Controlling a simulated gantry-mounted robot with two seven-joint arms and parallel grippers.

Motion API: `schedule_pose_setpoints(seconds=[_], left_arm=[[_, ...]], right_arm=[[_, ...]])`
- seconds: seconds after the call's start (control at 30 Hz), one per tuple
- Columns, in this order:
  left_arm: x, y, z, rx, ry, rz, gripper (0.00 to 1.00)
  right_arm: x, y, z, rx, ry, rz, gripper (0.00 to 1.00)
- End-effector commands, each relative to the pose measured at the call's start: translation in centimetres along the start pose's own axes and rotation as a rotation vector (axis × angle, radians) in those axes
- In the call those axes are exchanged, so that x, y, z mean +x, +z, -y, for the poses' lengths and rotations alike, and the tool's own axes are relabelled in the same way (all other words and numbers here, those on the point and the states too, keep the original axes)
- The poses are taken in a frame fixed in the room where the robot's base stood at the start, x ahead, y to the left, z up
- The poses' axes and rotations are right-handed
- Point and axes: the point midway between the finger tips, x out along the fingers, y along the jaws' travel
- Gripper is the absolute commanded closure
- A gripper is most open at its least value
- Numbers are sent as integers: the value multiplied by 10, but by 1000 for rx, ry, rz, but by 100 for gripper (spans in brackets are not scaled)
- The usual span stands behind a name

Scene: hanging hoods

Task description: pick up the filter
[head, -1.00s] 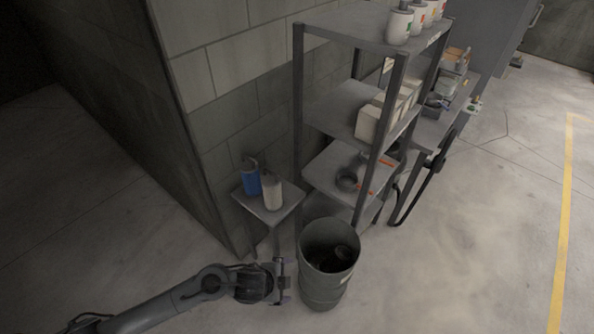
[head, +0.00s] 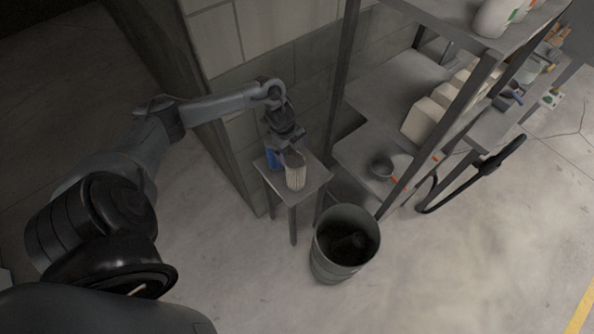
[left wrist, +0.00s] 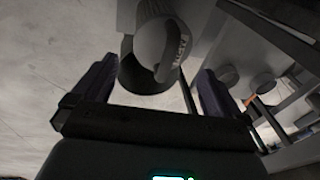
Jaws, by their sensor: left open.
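The filter (head: 296,177), a pale ribbed cylinder with a grey top, stands upright on a small grey table (head: 314,178). My left gripper (head: 288,143) is open just above and behind it in the head view, and partly covers its top. In the left wrist view the filter's grey cap with a raised handle (left wrist: 158,45) shows between and beyond the open fingers of my left gripper (left wrist: 157,68). Nothing is held. I cannot tell from these views whether a finger touches the filter. My right gripper is not in view.
A blue container (head: 272,159) stands close to the filter, partly hidden by the gripper. A grey bin (head: 335,262) stands on the floor in front of the table. A shelf rack (head: 345,100) rises to the right, and a block wall (head: 270,38) stands behind.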

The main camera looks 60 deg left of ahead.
Motion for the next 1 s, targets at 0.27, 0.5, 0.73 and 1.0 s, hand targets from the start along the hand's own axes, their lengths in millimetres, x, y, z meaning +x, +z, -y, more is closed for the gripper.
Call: schedule_pose_setpoints(seconds=[0.27, 0.5, 0.73, 1.0], left_arm=[[16, 0, 0, -2, 0, 0, 0], [48, 2, -1, -2, 1, 0, 0], [62, 2, 0, 0, -2, 1, 0], [62, 2, 0, 1, -2, 2, 9]], right_arm=[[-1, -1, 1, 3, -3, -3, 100], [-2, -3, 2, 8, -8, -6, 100], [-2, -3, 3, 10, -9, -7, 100], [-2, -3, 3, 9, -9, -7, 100]])
